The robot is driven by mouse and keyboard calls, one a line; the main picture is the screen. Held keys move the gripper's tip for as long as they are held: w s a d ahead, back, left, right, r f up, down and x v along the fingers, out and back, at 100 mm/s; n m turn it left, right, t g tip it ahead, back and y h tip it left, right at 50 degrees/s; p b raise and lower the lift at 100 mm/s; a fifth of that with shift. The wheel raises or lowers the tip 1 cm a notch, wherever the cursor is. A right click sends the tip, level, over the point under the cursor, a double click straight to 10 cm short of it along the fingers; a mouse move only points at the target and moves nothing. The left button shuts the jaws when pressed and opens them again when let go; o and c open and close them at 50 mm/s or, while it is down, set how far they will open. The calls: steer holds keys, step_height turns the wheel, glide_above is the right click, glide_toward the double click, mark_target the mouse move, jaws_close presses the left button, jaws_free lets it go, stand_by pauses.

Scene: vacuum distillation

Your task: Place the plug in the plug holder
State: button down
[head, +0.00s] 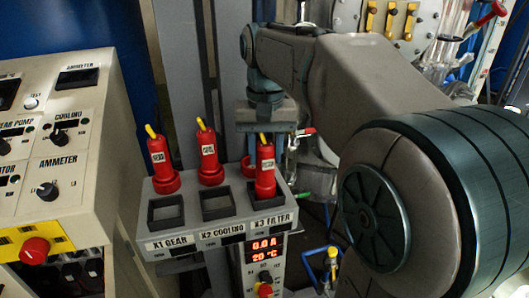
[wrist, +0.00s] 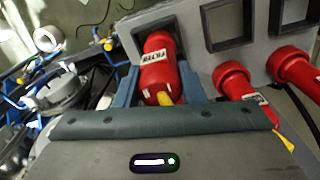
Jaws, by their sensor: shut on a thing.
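The red plug (head: 265,170) with a white label and yellow top stands at the front square opening above the X3 FILTER label. It also shows in the wrist view (wrist: 158,70), with FILTER on its label. Its lower end is within the outline of the dark square holder (wrist: 135,43); I cannot tell how deep it sits. My gripper (wrist: 158,85) has its blue fingers on both sides of the plug and is shut on it. In the head view my gripper (head: 268,150) comes from above and behind the plug, and the far finger is partly hidden.
Two more red plugs, one on the left (head: 163,165) and one in the middle (head: 209,158), stand in the back row. The front holders for X1 GEAR (head: 165,226) and X2 COOLING (head: 217,214) are empty. A control panel (head: 100,150) stands close on the left.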

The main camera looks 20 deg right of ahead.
steer(key=shift+f, duration=0.45)
steer(key=c, duration=0.9)
jaws_free()
step_height(320, 180, up, 12)
steer(key=shift+r+p, duration=0.1)
steer(key=shift+p, duration=0.2)
steer(key=s+f+n+t, duration=0.1)
steer(key=s+f, duration=0.3)
steer(key=f, duration=0.4)
steer(key=s+f+t, duration=0.1)
steer(key=s+f, duration=0.4)
steer(key=f, duration=0.3)
steer(key=s+f+n+t, duration=0.1)
steer(key=s+f, duration=0.4)
steer(key=f, duration=0.3)
steer(key=shift+s+a+f+n, duration=0.15)
steer(key=shift+f+n, duration=0.15)
